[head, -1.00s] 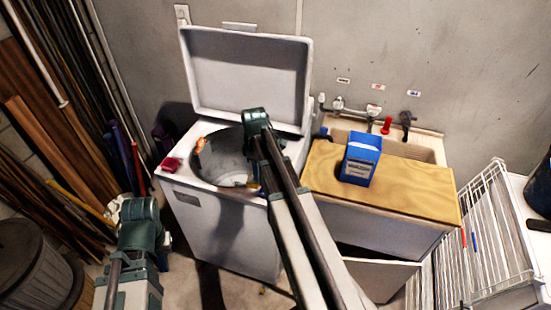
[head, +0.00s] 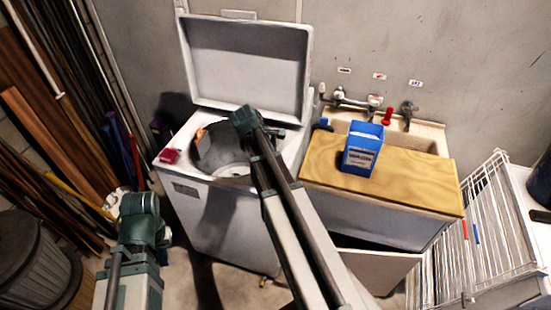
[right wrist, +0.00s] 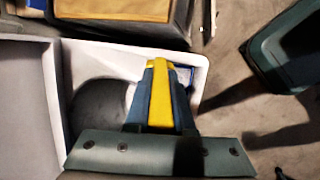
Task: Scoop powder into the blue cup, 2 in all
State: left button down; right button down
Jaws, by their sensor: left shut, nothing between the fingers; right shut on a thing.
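The blue powder box (head: 360,157) stands upright on the wooden board, to the right of the washer. My right arm reaches over the open washer; its fingers are hidden in the head view. In the right wrist view my right gripper (right wrist: 158,64) is shut on a long yellow piece (right wrist: 160,95), perhaps the scoop's handle; no scoop bowl shows. A small blue patch (right wrist: 184,77) shows beside the fingers on the washer's edge; I cannot tell whether it is the blue cup. My left gripper (head: 164,240) is shut and empty at the lower left, partly hidden by its wrist.
The washer (head: 225,230) has its lid (head: 247,68) raised and an open drum. A small red thing (head: 169,156) lies on its left corner. The wooden board (head: 415,180) covers part of the sink, with clear room around the box. A white wire rack (head: 475,235) stands at right.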

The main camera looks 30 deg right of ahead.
jog(key=a+f+h+b, duration=0.4)
jog(key=h+b, duration=0.8)
jog(key=b, duration=0.9)
jog(key=shift+a, duration=0.5)
dwell(1.1)
